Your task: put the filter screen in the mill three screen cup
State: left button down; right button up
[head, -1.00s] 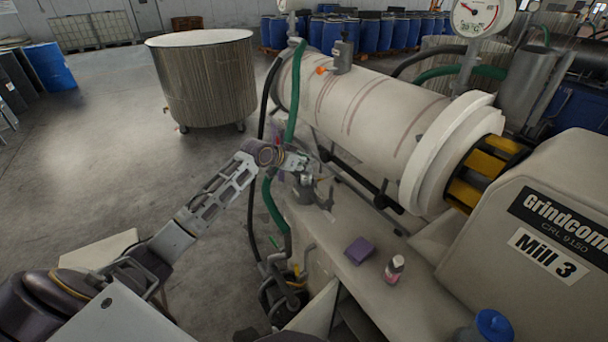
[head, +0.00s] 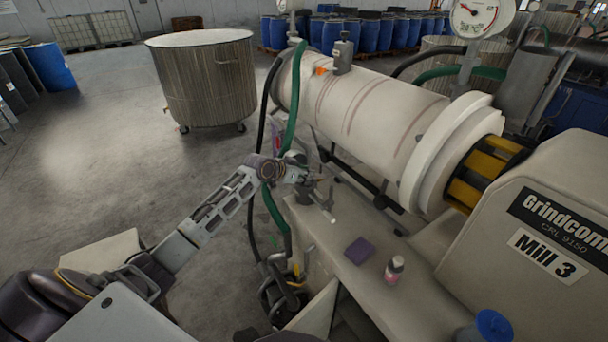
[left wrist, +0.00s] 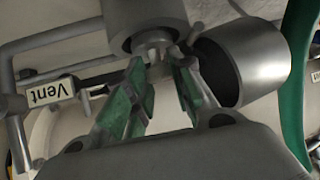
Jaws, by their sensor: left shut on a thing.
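My left gripper (head: 314,182) is over the near left end of the Mill 3 bench, below the pale mill barrel. In the left wrist view its green-padded fingers (left wrist: 158,68) close on a small grey knob at the end of a grey cylinder, which I take for the filter screen (left wrist: 146,18). Beside it, to the right, is a larger grey hollow cylinder with a dark opening, probably the screen cup (left wrist: 262,55). The two overlap in the picture; I cannot tell whether they touch. In the head view the screen and cup are too small to make out.
Black and green hoses (head: 291,110) hang close by the left gripper. A purple sponge-like block (head: 359,251) and a small bottle (head: 394,270) stand on the bench, with a blue-capped container (head: 490,325) nearer. A "Vent" label (left wrist: 50,92) is left in the wrist view.

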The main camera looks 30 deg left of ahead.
pick_arm(q)
jog(key=c, duration=1.2)
grip_release()
jog(key=shift+f, duration=0.1)
jog(key=shift+c, duration=0.2)
jog(key=v, duration=1.2)
